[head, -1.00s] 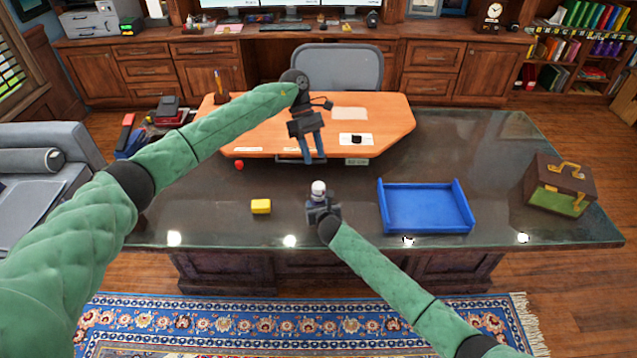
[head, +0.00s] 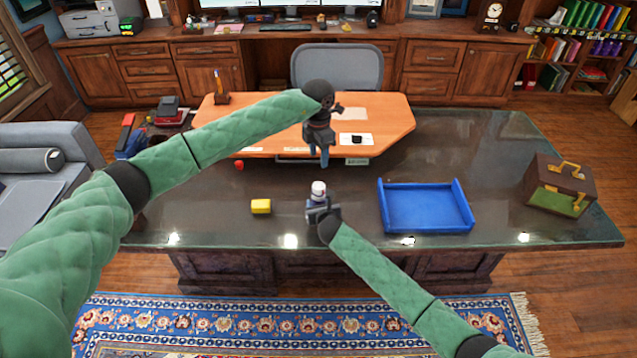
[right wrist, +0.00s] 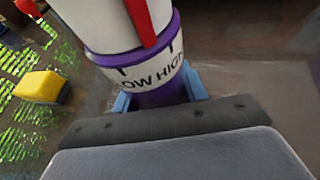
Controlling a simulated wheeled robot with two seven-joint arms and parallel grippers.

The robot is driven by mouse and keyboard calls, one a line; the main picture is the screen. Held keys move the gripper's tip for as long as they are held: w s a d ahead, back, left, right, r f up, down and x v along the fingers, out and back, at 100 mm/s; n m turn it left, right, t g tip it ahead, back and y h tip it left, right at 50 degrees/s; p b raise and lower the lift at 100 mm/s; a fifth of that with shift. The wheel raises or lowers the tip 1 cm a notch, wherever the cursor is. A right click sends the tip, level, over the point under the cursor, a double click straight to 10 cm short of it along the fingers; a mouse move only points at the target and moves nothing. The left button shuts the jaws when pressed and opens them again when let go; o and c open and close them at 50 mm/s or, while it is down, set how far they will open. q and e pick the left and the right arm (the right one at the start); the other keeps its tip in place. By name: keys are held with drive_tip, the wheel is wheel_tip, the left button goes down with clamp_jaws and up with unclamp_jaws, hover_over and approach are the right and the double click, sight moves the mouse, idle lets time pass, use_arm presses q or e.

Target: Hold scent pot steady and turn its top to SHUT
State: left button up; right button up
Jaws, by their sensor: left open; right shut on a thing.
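The scent pot (head: 318,189) stands upright on the dark desk, with a white top and a lower part mostly hidden by my right gripper in the head view. In the right wrist view the scent pot (right wrist: 150,72) shows a purple body, a white band reading "OW HIGH", and a white top with a red stripe. SHUT cannot be read. My right gripper (right wrist: 160,98) is shut on the pot's purple body, its blue fingers on either side. My left gripper (head: 319,158) is open and empty, pointing down above and behind the pot, apart from its top.
A yellow block (head: 261,206) lies left of the pot and a blue tray (head: 425,208) sits to the right. A small red thing (head: 239,165) lies farther back left. A brown case (head: 560,185) stands at the desk's right end. An orange board (head: 385,125) lies behind.

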sight(319, 185)
use_arm(q)
drive_tip(key=shift+n, duration=0.3)
wheel_tip(319, 185, down, 12)
idle(0.3)
drive_tip(key=c, duration=0.7)
